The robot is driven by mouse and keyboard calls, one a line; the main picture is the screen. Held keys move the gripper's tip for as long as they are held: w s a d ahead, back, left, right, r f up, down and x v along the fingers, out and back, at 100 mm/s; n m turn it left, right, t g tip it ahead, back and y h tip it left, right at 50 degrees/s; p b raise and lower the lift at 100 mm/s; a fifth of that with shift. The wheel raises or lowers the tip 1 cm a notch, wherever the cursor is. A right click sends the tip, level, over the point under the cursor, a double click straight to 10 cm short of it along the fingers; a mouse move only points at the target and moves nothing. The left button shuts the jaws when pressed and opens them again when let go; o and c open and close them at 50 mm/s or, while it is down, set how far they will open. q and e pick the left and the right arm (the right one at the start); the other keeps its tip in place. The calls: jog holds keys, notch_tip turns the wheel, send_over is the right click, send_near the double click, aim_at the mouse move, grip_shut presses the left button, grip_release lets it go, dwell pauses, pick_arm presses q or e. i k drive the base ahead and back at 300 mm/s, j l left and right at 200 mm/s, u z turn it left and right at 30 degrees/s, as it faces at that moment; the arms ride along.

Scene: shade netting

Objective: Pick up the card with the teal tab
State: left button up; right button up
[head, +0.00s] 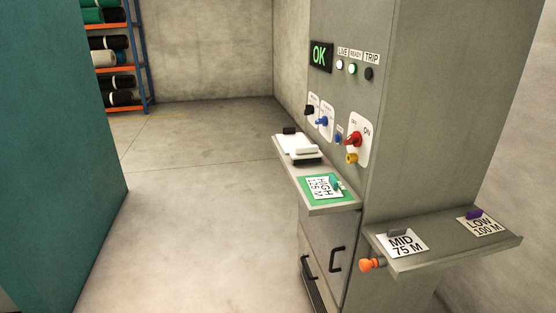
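A white card printed HIGH 125 M (320,188) lies on the pull-out shelf on the cabinet's front. A small teal-green tab (338,184) shows at its right edge. A green area frames this card. On the side shelf, a card printed MID 75 M (402,244) has a grey tab (398,232), and a card printed LOW 100 M (482,226) has a purple tab (475,214). Neither of my grippers shows in the head view.
The grey cabinet (335,220) carries knobs, a lit OK display (320,56) and lamps. A white block-like item (298,148) sits at the front shelf's far end. An orange knob (370,265) sticks out below the side shelf (440,257). Open floor (200,220) lies left.

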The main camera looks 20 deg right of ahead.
aim_at(324, 186)
jog(key=i+j, duration=0.1)
jog(key=i, duration=0.35)
jog(key=i+z, duration=0.15)
jog(key=i, duration=0.3)
jog(key=i+j, duration=0.2)
jog(key=i, duration=0.25)
